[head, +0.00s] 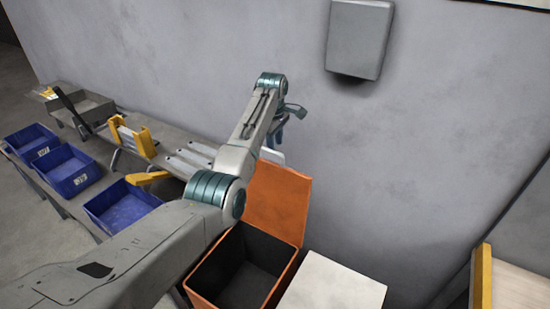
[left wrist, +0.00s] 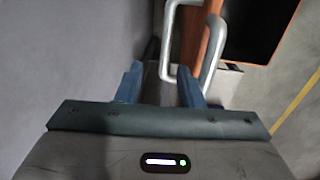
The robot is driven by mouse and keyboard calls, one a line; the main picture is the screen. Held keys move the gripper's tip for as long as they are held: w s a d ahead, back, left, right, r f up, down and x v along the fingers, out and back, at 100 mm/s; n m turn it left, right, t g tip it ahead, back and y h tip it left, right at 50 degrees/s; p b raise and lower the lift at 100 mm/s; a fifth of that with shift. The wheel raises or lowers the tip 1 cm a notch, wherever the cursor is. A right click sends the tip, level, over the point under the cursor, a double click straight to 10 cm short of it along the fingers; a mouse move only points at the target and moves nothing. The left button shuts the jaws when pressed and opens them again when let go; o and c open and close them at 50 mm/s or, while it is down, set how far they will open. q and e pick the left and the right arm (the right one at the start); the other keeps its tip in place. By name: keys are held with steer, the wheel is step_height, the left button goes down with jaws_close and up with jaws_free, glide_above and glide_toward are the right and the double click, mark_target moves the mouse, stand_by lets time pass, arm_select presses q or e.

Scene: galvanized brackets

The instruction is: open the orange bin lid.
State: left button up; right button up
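The orange bin (head: 287,277) stands below my left arm, its dark inside showing. Its orange lid (head: 283,200) is raised and stands steeply open toward the grey wall. A silver handle (head: 272,155) shows at the lid's upper edge, partly behind my arm. In the left wrist view, the handle (left wrist: 167,42) and the lid's edge lie just beyond the fingertips. My left gripper (left wrist: 159,78) is open, its two blue fingers apart. In the head view, it is at the lid's top, mostly hidden by my arm. I cannot tell whether a finger touches the handle. My right gripper is out of view.
A white-topped box (head: 335,285) stands right of the bin. A bench with blue bins (head: 67,170) and yellow brackets (head: 136,138) runs along the left. A grey box (head: 358,38) hangs on the wall. A wooden surface with a yellow edge (head: 483,278) is at far right.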

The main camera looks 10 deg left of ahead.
arm_select(q)
steer(key=shift+s+d+r, duration=0.1)
steer(key=shift+r, duration=0.5)
steer(key=shift+s+d+r, duration=0.1)
steer(key=shift+r, duration=0.45)
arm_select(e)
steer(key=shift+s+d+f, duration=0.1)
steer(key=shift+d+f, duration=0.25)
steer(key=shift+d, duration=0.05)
arm_select(q)
steer(key=shift+s+r, duration=0.1)
